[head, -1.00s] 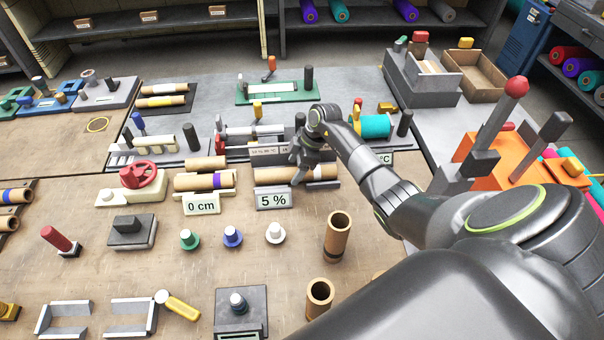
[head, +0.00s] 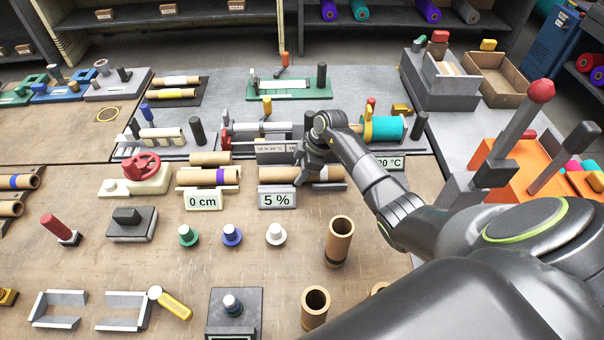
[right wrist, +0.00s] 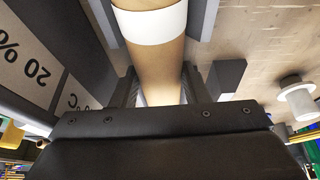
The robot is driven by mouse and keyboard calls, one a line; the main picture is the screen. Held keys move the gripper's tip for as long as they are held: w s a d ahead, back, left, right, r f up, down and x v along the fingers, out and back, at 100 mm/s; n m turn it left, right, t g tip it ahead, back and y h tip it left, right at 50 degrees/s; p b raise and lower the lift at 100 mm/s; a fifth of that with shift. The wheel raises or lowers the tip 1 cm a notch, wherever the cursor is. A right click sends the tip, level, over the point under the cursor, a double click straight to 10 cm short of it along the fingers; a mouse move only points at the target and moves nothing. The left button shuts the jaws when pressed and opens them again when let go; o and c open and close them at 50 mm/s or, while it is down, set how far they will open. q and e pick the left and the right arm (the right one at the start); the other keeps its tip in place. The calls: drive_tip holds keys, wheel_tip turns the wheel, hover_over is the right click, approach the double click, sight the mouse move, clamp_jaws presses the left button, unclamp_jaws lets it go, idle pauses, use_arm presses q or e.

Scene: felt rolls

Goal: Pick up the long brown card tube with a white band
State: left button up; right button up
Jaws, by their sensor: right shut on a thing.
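The long brown card tube with a white band (head: 281,173) lies across a holder behind the "5 %" sign (head: 277,199) in the head view. My right gripper (head: 316,172) comes down over the tube right of its middle. In the right wrist view, the tube (right wrist: 154,70) runs between the two fingers of my right gripper (right wrist: 158,90), and its white band (right wrist: 150,24) shows near the top. The right gripper is shut on the tube. Part of the tube is hidden behind the gripper in the head view. My left gripper is not in view.
A shorter tube with a purple band (head: 208,177) lies left of it behind the "0 cm" sign (head: 202,201). A machine with a teal roll (head: 384,128) stands close behind. Upright brown tubes (head: 338,242) stand in front. Bare wood lies around the small knobs.

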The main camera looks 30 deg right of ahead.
drive_tip(key=shift+r+b, duration=0.6)
drive_tip(key=shift+r, duration=4.45)
drive_tip(key=shift+c, duration=0.2)
